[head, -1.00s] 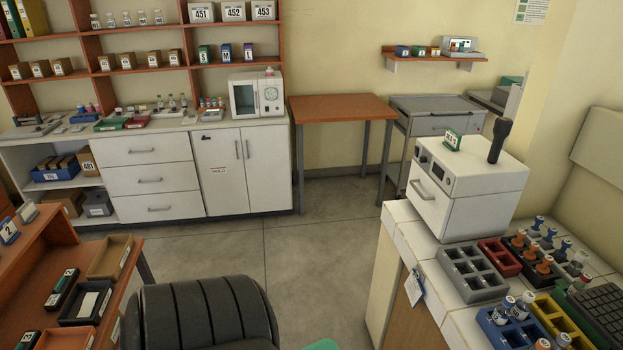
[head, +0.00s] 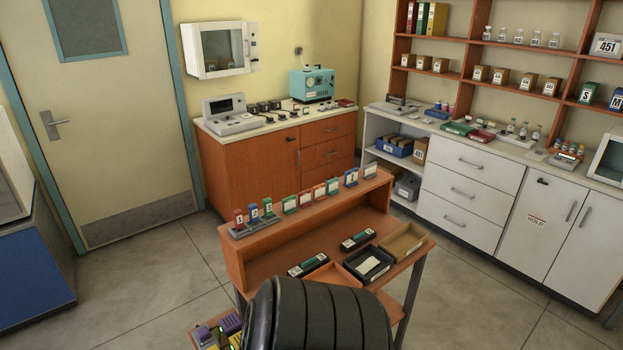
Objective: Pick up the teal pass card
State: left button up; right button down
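I cannot clearly make out a teal pass card. Several small upright cards stand along the raised shelf of the orange-brown desk (head: 262,262); a greenish one (head: 290,204) is at their left and another greenish one (head: 333,186) is farther right. Two slim black holders with green-teal pieces lie on the desk top, one at the front left (head: 308,265) and one behind the trays (head: 357,239). These are too small to identify as a pass card. Neither of my grippers is in view.
A black tray (head: 386,268) with a white piece and a brown tray (head: 420,246) sit on the desk's right. A teal machine (head: 312,84) stands on the wooden cabinet (head: 262,166) behind. White drawers (head: 459,192) line the right. Open floor (head: 165,278) lies left of the desk.

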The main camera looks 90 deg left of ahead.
aim_at(332, 185)
jog(key=j+u, duration=0.1)
jog(key=u, duration=0.35)
jog(key=i+u, duration=0.1)
jog(key=u, duration=0.85)
jog(key=i+u, duration=0.15)
jog(key=u, duration=0.3)
jog(key=i+u, duration=0.25)
jog(key=u, duration=0.15)
jog(key=i+l+u, duration=0.15)
jog(key=u, duration=0.25)
jog(key=i+l+u, duration=0.2)
jog(key=u, duration=0.25)
jog(key=i+l+u, duration=0.25)
jog(key=u, duration=0.15)
jog(key=i+l, duration=0.15)
jog(key=l, duration=0.15)
jog(key=i+l, duration=0.1)
jog(key=l, duration=0.2)
jog(key=i+l+u, duration=0.1)
jog(key=l, duration=0.2)
jog(key=i+l, duration=0.2)
jog(key=l, duration=0.15)
